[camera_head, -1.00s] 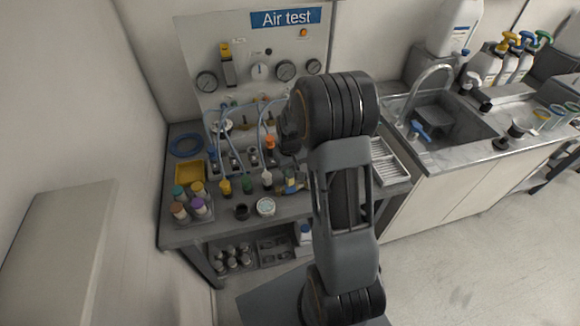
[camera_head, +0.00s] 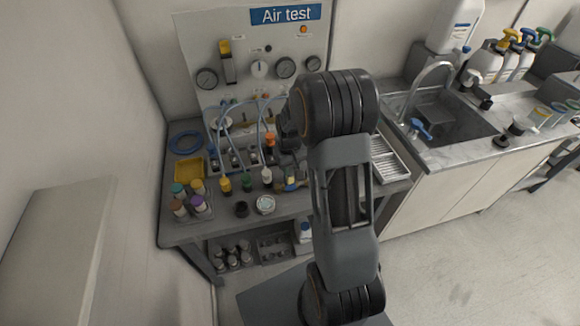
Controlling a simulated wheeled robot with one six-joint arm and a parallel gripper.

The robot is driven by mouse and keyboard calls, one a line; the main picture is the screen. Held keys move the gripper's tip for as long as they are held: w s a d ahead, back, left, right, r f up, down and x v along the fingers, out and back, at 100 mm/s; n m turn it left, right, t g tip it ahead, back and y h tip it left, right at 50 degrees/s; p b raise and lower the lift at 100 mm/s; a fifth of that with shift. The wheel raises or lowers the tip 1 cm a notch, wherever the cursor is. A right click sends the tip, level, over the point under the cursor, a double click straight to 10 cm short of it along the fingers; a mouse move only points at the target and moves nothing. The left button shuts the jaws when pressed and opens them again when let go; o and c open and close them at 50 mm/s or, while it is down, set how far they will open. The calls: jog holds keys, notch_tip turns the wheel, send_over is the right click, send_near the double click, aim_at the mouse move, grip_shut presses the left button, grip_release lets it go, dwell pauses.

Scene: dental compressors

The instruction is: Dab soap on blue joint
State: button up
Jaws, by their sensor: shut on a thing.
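My gripper (camera_head: 287,158) is over the right part of the test bench, mostly hidden behind my own arm. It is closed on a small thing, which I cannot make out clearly. An orange-topped piece (camera_head: 269,141) shows just left of the gripper; I cannot tell whether it is held or stands behind. A row of dark fittings with thin hoses stands on the bench. A small blue part (camera_head: 212,153) at its left end may be the blue joint. A round open dish (camera_head: 265,204), pale inside, is at the bench's front edge; I cannot tell whether it holds the soap.
Yellow (camera_head: 225,186), green (camera_head: 247,182) and white (camera_head: 266,177) topped small pieces stand before the fittings. A yellow tray (camera_head: 189,170) and a rack of capped bottles (camera_head: 192,204) are at left. A white ribbed tray (camera_head: 388,165) and a sink (camera_head: 450,125) are at right.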

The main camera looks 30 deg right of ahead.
jog(key=shift+f+b, duration=0.45)
jog(key=shift+f, duration=0.1)
dwell(1.3)
jog(key=shift+r, duration=0.1)
jog(key=shift+r+p, duration=2.5)
jog(key=shift+r, duration=1)
